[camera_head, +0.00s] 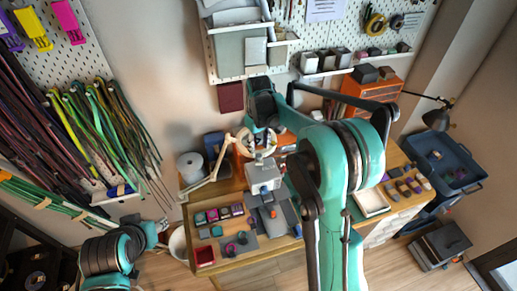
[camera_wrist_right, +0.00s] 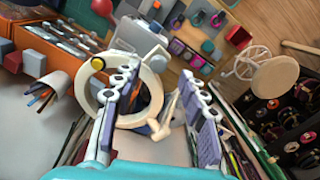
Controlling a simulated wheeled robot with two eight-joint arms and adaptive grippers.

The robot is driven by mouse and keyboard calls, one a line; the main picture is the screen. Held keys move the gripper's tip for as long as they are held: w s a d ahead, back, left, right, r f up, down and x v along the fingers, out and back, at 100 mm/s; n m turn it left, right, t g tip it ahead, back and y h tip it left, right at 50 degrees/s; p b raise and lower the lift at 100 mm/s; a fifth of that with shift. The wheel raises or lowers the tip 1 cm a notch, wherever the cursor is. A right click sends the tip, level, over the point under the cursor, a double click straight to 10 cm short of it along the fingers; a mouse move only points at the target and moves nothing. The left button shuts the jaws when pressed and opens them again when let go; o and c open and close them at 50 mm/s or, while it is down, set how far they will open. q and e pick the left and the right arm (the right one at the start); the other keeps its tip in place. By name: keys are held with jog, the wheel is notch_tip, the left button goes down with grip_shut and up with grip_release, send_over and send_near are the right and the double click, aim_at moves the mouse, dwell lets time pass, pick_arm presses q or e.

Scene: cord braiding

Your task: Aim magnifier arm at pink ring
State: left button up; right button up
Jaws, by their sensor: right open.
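The cream magnifier arm (camera_head: 206,183) rises from the left of the bench, and its round head (camera_head: 243,143) is by my right gripper (camera_head: 260,143). In the right wrist view the magnifier ring (camera_wrist_right: 154,108) is large and close. My right gripper (camera_wrist_right: 165,88) is open there; one finger overlaps the ring and the other is to its right. I cannot tell whether they touch. A small pink ring (camera_head: 242,237) lies on a grey mat at the bench front, beside a darker ring (camera_head: 231,249). My left gripper (camera_head: 155,230) is small at the lower left, away from the bench; its jaws are unclear.
A grey box-shaped device (camera_head: 263,177) stands mid-bench, close to my right gripper. Small coloured blocks (camera_head: 219,214) and a red bin (camera_head: 204,256) are at the front left. A white spool (camera_head: 190,167) is behind the magnifier arm. Cords (camera_head: 90,130) hang on the left wall.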

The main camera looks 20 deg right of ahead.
aim_at(259, 155)
jog(key=f, duration=0.4)
jog(key=shift+w, duration=0.3)
jog(key=shift+s+f, duration=0.1)
jog(key=shift+f, duration=0.1)
pick_arm(q)
jog(key=shift+w+r, duration=0.15)
jog(key=shift+r, duration=0.05)
pick_arm(e)
grip_shut()
pick_arm(q)
jog(key=shift+w, duration=0.1)
pick_arm(e)
jog(key=shift+s, duration=0.1)
